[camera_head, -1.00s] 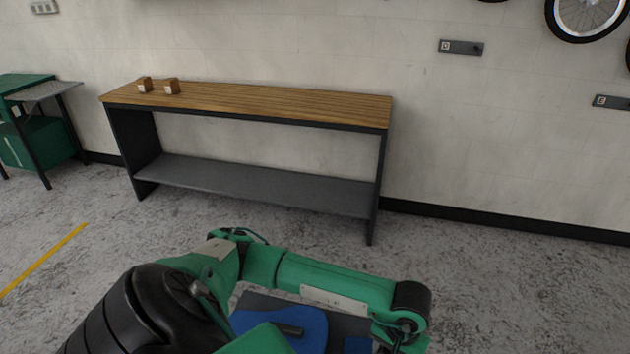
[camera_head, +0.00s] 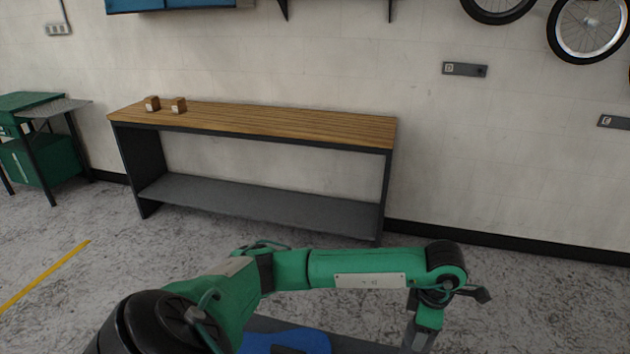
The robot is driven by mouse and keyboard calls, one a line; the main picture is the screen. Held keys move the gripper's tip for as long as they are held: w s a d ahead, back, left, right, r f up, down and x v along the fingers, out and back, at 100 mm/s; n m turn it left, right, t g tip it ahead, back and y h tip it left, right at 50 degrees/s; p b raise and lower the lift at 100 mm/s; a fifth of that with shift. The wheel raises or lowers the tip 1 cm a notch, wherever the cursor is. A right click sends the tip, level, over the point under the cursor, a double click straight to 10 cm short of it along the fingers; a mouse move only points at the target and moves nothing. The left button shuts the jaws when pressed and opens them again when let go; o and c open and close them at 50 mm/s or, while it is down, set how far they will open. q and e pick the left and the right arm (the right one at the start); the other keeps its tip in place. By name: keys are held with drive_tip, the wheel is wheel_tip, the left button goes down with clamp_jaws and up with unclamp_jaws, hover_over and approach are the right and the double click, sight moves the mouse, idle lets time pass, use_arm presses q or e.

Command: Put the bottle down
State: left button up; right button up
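No bottle shows in the head view. My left arm comes in from the lower left and reaches across the bottom to the right. Its far end bends down near the bottom edge, and its gripper is out of the picture. My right gripper is not in view. A workbench with a wooden top (camera_head: 290,125) stands against the wall ahead, beyond my arm, and nothing touches it.
Two small brown boxes, one at the far left (camera_head: 152,104) and one beside it (camera_head: 179,105), stand on the bench top. The rest of the top is clear. The bench has a grey lower shelf (camera_head: 260,205), which looks empty. A green cart (camera_head: 40,150) stands left.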

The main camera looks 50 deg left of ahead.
use_arm(q)
drive_tip(key=shift+w+a+r+n, duration=0.9)
drive_tip(key=shift+w+r+n, duration=1.65)
drive_tip(key=shift+n, duration=3.65)
wheel_tip(320, 180, down, 19)
drive_tip(key=s+p, duration=0.1)
drive_tip(key=p, duration=0.2)
drive_tip(key=shift+s+r, duration=0.2)
drive_tip(key=shift+s, duration=0.05)
drive_tip(key=shift+f, duration=0.1)
drive_tip(key=o, duration=1.3)
drive_tip(key=shift+c, duration=0.2)
